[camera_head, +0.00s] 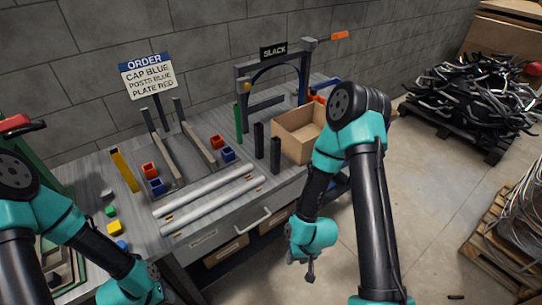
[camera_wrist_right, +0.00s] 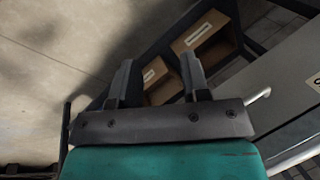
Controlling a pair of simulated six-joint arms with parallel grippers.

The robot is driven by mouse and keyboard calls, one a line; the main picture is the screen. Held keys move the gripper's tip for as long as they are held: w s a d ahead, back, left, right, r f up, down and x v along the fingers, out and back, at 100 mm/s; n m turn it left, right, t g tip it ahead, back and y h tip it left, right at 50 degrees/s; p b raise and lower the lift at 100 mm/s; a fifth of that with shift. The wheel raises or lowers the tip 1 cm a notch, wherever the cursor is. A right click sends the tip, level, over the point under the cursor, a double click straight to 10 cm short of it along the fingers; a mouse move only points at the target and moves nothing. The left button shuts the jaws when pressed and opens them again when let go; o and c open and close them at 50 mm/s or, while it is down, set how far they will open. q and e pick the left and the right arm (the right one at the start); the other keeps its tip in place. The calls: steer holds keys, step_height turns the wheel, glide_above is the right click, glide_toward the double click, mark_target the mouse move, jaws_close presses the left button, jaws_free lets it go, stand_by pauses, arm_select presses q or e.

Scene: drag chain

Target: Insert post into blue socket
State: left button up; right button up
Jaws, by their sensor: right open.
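Blue sockets sit on the bench, one at left (camera_head: 157,187) and one farther right (camera_head: 228,154), each next to a red socket (camera_head: 149,170) (camera_head: 217,142). Their openings look empty. My right gripper (camera_head: 311,274) hangs in front of the bench, apart from posts and sockets. In the right wrist view its two fingers (camera_wrist_right: 158,77) are spread with nothing between them. My left arm enters at left; its fingertips are not visible.
A sign (camera_head: 147,76) reads cap blue, posts blue, plate red. Two pale rods (camera_head: 205,198) lie along the bench front. A cardboard box (camera_head: 297,136) stands at the bench's right. Small coloured blocks (camera_head: 114,228) lie at left. A drawer handle (camera_head: 253,218) sticks out in front.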

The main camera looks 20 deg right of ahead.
stand_by(0.5)
steer(key=o, duration=0.4)
steer(key=shift+c, duration=0.2)
